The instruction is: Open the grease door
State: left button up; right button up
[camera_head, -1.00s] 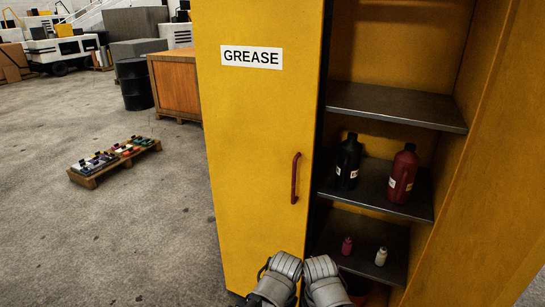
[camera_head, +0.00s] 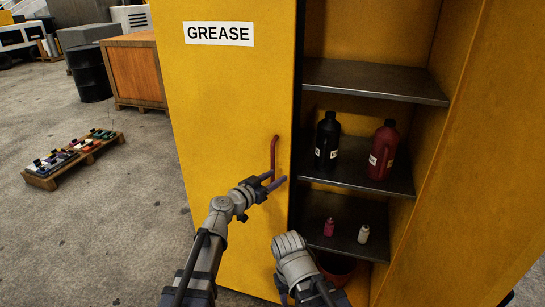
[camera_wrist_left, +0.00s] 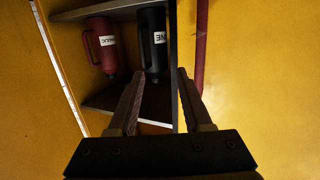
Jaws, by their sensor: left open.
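The grease door (camera_head: 225,110) is a yellow panel with a white GREASE label (camera_head: 218,33) in the head view. Open shelves show to the right of its dark edge. Its red upright handle (camera_head: 274,152) is near that edge and also shows at the right in the left wrist view (camera_wrist_left: 201,45). My left gripper (camera_head: 275,180) is open at the handle's lower end. In the left wrist view, the handle appears just outside the right finger, not between the fingers (camera_wrist_left: 155,85); contact cannot be told. My right arm is low in front; its gripper does not show.
A black bottle (camera_head: 327,142) and a red bottle (camera_head: 383,150) stand on a grey shelf (camera_head: 345,175). Two small bottles stand lower, above a red bucket (camera_head: 336,268). A loaded pallet (camera_head: 45,183) lies on the floor at left.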

aim_at(272, 155)
pick_arm(q)
jog(key=w+a+r+n+t+y, duration=0.1)
jog(key=w+a+r+n+t, duration=0.1)
jog(key=w+a+t, duration=0.15)
jog(key=shift+g, duration=0.35)
jog(key=shift+a+x, duration=0.15)
jog(key=shift+x, duration=1.7)
jog(key=shift+a+x, duration=0.1)
jog(key=shift+x, duration=1.75)
jog(key=shift+w, duration=0.1)
jog(key=shift+c, duration=0.3)
grip_shut()
